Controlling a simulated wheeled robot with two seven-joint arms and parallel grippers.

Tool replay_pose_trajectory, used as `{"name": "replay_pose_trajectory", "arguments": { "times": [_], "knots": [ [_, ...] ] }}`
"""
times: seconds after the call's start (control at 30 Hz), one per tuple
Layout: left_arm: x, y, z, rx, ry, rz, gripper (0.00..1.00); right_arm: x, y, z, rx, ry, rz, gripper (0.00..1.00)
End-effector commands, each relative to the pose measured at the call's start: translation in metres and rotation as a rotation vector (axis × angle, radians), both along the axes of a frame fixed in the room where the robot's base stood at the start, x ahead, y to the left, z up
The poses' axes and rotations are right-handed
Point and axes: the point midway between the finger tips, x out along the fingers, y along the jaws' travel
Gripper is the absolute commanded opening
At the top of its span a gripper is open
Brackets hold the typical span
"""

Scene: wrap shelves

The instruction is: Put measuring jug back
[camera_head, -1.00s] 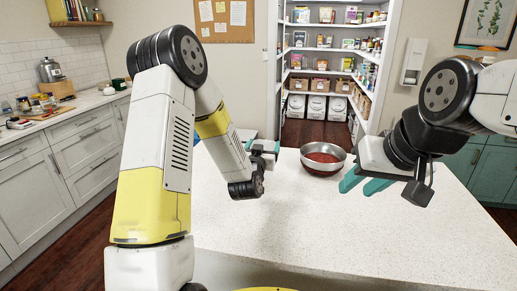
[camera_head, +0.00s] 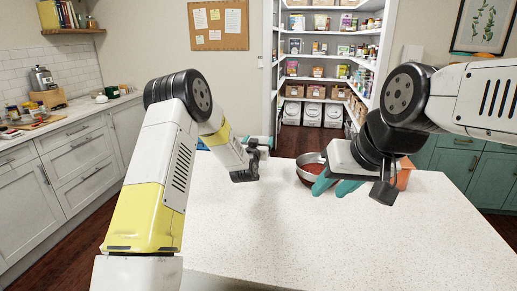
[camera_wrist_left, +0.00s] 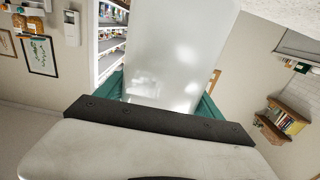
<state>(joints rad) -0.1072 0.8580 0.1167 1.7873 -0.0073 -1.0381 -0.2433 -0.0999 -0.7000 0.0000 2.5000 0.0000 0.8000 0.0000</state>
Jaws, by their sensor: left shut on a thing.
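A pale, shiny, translucent object, which looks like the measuring jug (camera_wrist_left: 178,55), fills the middle of the left wrist view between two teal fingers. My left gripper (camera_head: 262,147) is shut on it above the far edge of the counter. In the head view the jug is hardly discernible, and its handle and rim cannot be told. My right gripper (camera_head: 336,187) is open, with a gap between its teal fingers, and seems empty. It is in front of the metal bowl and hides part of it.
The metal bowl (camera_head: 305,175) with red contents sits on the white speckled counter (camera_head: 300,230). An orange object (camera_head: 404,175) is partly hidden behind my right gripper. Pantry shelves (camera_head: 318,76) with goods stand beyond. A blue thing (camera_head: 203,143) shows behind my left arm. The counter's front is clear.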

Motion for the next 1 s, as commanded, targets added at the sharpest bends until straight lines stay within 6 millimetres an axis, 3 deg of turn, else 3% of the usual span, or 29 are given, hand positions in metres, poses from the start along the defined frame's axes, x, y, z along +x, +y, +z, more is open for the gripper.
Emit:
{"name": "replay_pose_trajectory", "arguments": {
  "times": [0.23, 0.43, 0.83, 0.87, 0.93, 1.0],
  "knots": [
    [0.019, 0.000, -0.002, 0.000, -0.001, 0.000, 0.04, 0.000, 0.000, 0.000, 0.000, 0.000, 0.000, 0.36],
    [0.018, 0.000, -0.034, 0.000, 0.002, 0.000, 0.04, 0.000, 0.000, 0.000, 0.000, 0.000, 0.000, 0.36],
    [0.017, 0.000, -0.040, 0.000, 0.000, 0.000, 0.04, 0.000, 0.000, 0.000, 0.000, 0.000, 0.000, 0.36],
    [0.017, 0.000, -0.039, 0.000, 0.000, 0.000, 0.83, 0.000, 0.000, 0.000, 0.000, 0.000, 0.000, 0.36],
    [0.017, 0.000, -0.039, 0.000, 0.000, 0.000, 0.96, 0.000, 0.000, 0.000, 0.000, 0.000, 0.000, 0.36],
    [0.017, 0.000, -0.039, 0.000, 0.000, 0.000, 0.99, 0.000, 0.000, 0.000, 0.000, 0.000, 0.000, 0.36]
  ]
}}
